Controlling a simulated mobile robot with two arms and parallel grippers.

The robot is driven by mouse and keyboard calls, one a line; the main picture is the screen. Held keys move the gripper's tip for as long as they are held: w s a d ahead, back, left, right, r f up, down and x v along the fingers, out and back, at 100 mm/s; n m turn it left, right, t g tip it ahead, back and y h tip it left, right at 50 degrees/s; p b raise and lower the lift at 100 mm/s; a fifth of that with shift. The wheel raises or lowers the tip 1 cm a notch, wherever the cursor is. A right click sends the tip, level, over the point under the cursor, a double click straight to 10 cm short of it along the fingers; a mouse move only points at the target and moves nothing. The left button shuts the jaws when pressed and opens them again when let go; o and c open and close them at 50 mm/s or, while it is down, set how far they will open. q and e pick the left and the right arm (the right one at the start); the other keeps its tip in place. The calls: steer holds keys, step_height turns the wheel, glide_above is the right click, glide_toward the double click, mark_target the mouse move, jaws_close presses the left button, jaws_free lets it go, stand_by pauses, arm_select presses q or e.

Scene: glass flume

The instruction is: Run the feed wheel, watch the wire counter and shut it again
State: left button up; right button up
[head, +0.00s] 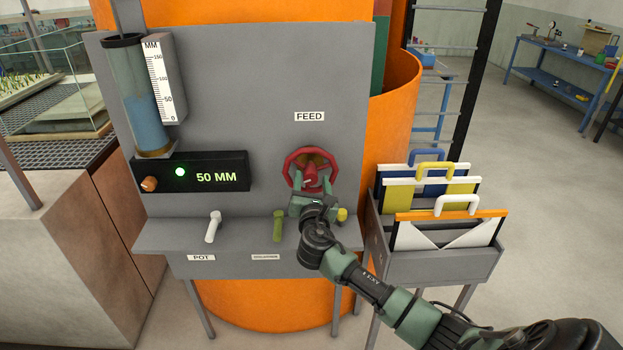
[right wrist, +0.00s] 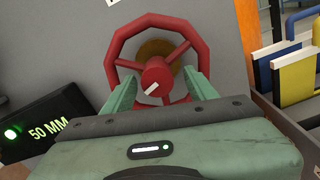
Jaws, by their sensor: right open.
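The red feed wheel (head: 310,169) is mounted on the grey panel under the FEED label (head: 309,117). It also shows in the right wrist view (right wrist: 155,34), with a white mark on its hub. My right gripper (head: 311,187) is open in front of the wheel. In the right wrist view its two fingers stand on either side of the hub; whether they touch the wheel I cannot tell. The counter box (head: 197,175) reads 50 MM, with a lit green lamp (head: 180,172) and an orange knob. My left gripper is not in view.
A clear tube (head: 133,95) with blue liquid stands beside an MM scale (head: 163,80). A white lever (head: 213,226), a green lever (head: 278,226) and a yellow knob (head: 342,214) sit on the ledge. A rack (head: 446,262) with coloured handled panels stands close right of my arm.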

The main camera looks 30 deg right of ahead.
steer(key=shift+w, duration=0.2)
jaws_close()
stand_by(1.4)
